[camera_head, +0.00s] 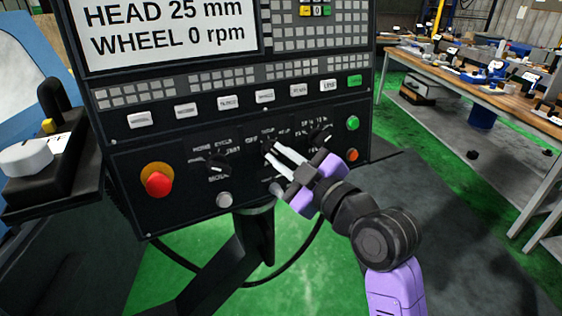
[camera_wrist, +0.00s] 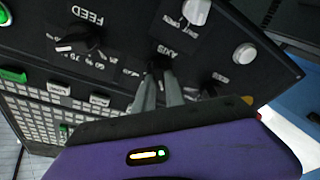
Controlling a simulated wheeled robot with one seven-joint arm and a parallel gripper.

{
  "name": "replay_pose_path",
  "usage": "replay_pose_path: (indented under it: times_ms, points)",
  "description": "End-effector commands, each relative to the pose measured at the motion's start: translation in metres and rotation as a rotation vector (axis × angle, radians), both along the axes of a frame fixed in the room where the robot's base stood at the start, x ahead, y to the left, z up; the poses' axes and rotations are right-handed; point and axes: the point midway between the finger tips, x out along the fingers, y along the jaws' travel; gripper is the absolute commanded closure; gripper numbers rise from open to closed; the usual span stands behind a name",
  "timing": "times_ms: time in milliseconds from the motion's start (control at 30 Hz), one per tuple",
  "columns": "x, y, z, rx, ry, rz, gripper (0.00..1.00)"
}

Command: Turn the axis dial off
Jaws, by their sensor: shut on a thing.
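The black axis dial (camera_wrist: 157,64) is on the dark control panel, beside the printed word AXIS in the wrist view. My gripper (camera_wrist: 160,76) has its two grey fingers closed on this dial, with the fingertips at the panel face. In the head view, my gripper (camera_head: 271,151) reaches in from the lower right to the middle of the panel's lower row. The fingers cover much of the dial, and I cannot tell which mark it points to.
The feed dial (camera_head: 320,138) is right of my gripper, and another black dial (camera_head: 218,163) is left of it. A red emergency stop (camera_head: 159,182), a green button (camera_head: 352,123) and an orange-red button (camera_head: 352,155) are on the panel. A screen (camera_head: 165,33) is above.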

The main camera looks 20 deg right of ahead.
Motion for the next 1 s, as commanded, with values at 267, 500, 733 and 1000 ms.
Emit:
replay_pose_path:
  times_ms: [267,500,733,1000]
  points:
    - [0.0001,0.0002,-0.0018,-0.020,0.003,0.004,1.00]
    - [0.0001,0.0001,-0.0019,-0.020,0.004,0.004,1.00]
    - [0.0001,0.0001,-0.0012,-0.019,0.001,0.003,0.64]
    - [-0.0035,-0.0011,-0.0012,-0.019,0.001,0.003,0.64]
